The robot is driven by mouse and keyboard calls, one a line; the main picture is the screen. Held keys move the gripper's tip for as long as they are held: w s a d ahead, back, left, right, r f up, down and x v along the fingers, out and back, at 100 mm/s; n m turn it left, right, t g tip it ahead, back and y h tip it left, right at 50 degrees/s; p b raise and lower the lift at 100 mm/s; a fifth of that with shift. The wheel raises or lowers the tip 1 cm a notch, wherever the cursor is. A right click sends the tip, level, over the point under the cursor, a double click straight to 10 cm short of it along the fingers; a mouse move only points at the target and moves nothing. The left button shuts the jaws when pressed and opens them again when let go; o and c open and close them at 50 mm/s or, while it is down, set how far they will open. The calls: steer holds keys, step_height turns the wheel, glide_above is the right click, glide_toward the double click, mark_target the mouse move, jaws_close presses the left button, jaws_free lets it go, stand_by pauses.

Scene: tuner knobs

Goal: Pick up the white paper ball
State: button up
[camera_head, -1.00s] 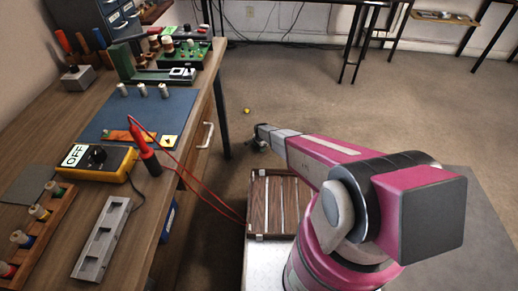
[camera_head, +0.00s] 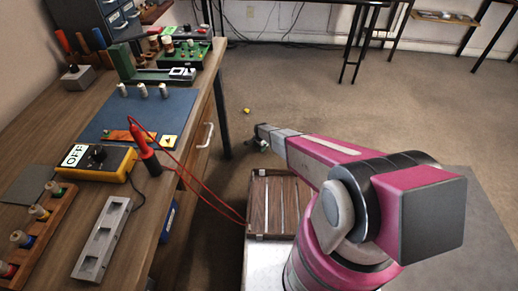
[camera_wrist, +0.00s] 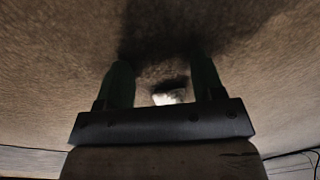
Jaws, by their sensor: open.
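The white paper ball (camera_wrist: 168,97) lies on the brown carpet floor in the wrist view, between the two dark green fingers of my gripper (camera_wrist: 163,85). The black palm bar hides its lower part. The fingers stand apart on either side of it, with a gap at each side. In the head view my gripper (camera_head: 262,140) is low over the floor, right of the workbench, mostly hidden behind my arm. A small pale spot shows beside it there, too small to be sure it is the ball.
A wooden workbench (camera_head: 30,155) with tools and a yellow meter (camera_head: 98,162) fills the left. Red cables (camera_head: 196,187) hang off its edge near a brown slatted box (camera_head: 272,204). A small yellow object (camera_head: 247,111) lies on the floor. The floor to the right is open.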

steer(key=shift+r, duration=0.1)
step_height(320, 180, up, 10)
steer(key=shift+s, duration=0.2)
steer(key=o, duration=0.3)
steer(key=shift+d+r, duration=0.1)
steer(key=shift+r, duration=0.05)
steer(key=shift+o, duration=0.2)
steer(key=shift+w+r+g+h, duration=0.1)
steer(key=shift+w+g+h, duration=0.1)
steer(key=shift+g+h, duration=0.1)
step_height(320, 180, down, 6)
steer(key=shift+r, duration=0.25)
steer(key=shift+a+f, duration=0.15)
steer(key=shift+f, duration=1.2)
steer(key=shift+a+f, duration=0.15)
steer(key=shift+f, duration=1.15)
